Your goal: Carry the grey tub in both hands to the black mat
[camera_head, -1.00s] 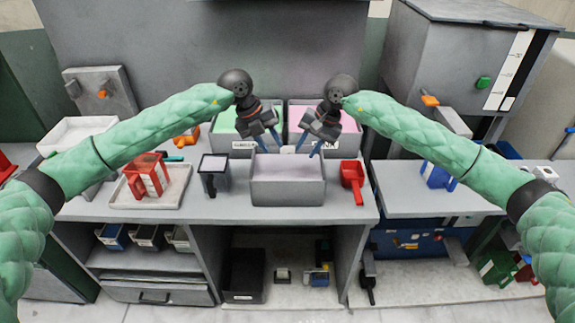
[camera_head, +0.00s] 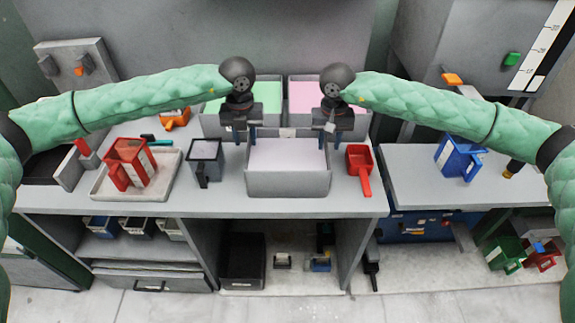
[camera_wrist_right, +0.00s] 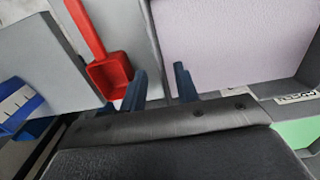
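The grey tub (camera_head: 288,184) stands upright on the grey bench, with a pale lilac filling inside. My left gripper (camera_head: 241,138) is at its back left corner, pointing down; its fingertips are too small to judge. My right gripper (camera_head: 327,138) is at the back right corner. In the right wrist view, the right gripper (camera_wrist_right: 160,82) has its fingers apart, one on each side of the tub's side wall (camera_wrist_right: 155,50). I cannot clearly make out the black mat; a dark flat patch (camera_head: 42,166) shows at the far left, partly hidden.
A red scoop (camera_head: 360,170) is close right of the tub, and a dark grey container (camera_head: 205,160) is left of it. Green-filled (camera_head: 262,97) and pink-filled (camera_head: 305,97) bins stand behind. A red jug (camera_head: 130,160) sits on a pale tray (camera_head: 112,193). A blue jug (camera_head: 458,158) is on the right.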

